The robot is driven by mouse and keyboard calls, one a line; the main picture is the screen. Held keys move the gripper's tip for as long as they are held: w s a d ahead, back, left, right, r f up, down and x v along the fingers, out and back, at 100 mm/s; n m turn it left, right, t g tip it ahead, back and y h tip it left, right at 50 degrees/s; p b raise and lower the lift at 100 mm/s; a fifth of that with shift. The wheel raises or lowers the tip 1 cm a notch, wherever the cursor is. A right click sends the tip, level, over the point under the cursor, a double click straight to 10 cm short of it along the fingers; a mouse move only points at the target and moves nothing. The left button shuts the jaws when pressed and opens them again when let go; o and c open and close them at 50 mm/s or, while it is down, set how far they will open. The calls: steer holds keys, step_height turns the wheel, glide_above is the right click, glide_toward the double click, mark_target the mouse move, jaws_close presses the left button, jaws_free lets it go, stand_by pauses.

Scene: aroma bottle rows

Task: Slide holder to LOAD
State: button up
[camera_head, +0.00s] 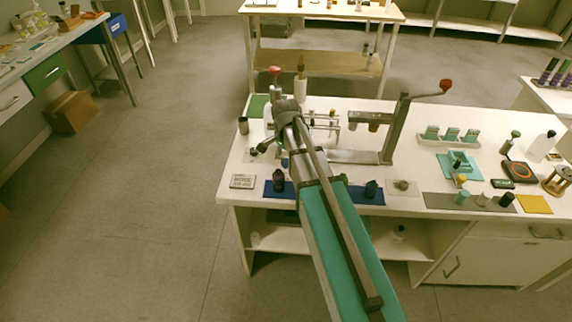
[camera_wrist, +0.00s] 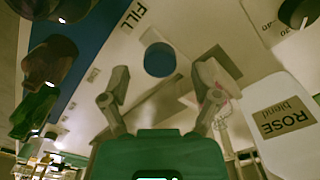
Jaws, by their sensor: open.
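In the wrist view my gripper (camera_wrist: 163,98) is open, its two grey fingers apart with nothing between them. A pale board with the printed word FILL (camera_wrist: 137,15) lies beyond the fingers. A dark blue round spot (camera_wrist: 161,60) shows on it between the fingertips; I cannot tell whether it is a holder, a cap or a hole. No LOAD label is readable. In the head view my arm reaches over the table to a small clear-framed fixture (camera_head: 325,121). My arm hides part of that area, so I cannot pick out the holder there.
A white bottle labelled ROSE blend (camera_wrist: 285,125) stands close right of the fingers in the wrist view. Dark bottles (camera_wrist: 50,62) line the left side. On the white table (camera_head: 232,199), a lever press (camera_head: 395,130) rises right of my arm. The floor left is open.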

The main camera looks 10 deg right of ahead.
steer(key=shift+f+b, duration=0.5)
steer(key=shift+f, duration=0.2)
jaws_close()
